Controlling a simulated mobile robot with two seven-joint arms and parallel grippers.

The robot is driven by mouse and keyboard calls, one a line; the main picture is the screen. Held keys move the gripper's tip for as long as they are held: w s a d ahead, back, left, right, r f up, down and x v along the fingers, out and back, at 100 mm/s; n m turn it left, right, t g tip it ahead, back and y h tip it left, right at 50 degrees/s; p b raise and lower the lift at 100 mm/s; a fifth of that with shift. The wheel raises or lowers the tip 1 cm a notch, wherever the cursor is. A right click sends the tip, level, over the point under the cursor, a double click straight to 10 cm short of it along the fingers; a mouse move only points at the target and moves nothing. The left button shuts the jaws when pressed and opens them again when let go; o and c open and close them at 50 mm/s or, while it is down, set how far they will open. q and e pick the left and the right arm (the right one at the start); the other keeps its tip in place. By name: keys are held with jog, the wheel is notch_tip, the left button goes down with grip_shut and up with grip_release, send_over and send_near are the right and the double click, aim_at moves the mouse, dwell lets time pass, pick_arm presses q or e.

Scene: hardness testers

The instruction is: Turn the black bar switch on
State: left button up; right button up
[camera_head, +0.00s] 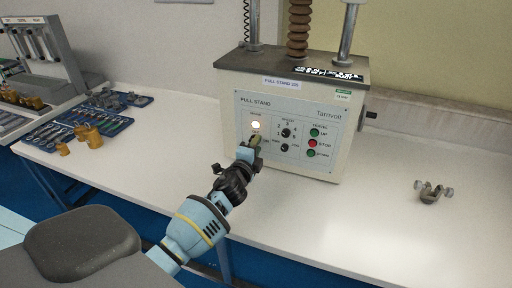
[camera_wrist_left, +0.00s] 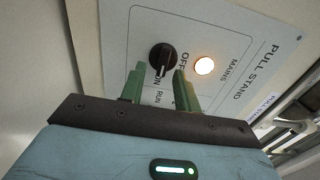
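The black bar switch (camera_wrist_left: 162,57) is on the pale panel of the pull stand (camera_head: 285,105). In the left wrist view its bar points down toward the fingers, near the ON label. The MAINS lamp (camera_wrist_left: 204,66) beside it glows; it also shows in the head view (camera_head: 256,125). My left gripper (camera_head: 255,143) is at the panel just below the lamp and hides the switch there. In the left wrist view its green fingers (camera_wrist_left: 158,72) are apart, one on each side of the switch's lower end. I cannot tell whether they touch it. My right gripper is not in view.
The panel also carries black knobs (camera_head: 286,132), and green and red buttons (camera_head: 312,143) to the right. A small metal fixture (camera_head: 432,192) lies on the bench at right. Blue trays with tools and brass parts (camera_head: 85,125) lie at left. The bench right of the stand is mostly clear.

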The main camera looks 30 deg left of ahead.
pick_arm(q)
jog(key=v, duration=0.7)
jog(key=shift+s, duration=0.4)
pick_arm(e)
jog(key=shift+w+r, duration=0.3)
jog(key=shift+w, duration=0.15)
pick_arm(q)
jog(key=shift+d, duration=0.1)
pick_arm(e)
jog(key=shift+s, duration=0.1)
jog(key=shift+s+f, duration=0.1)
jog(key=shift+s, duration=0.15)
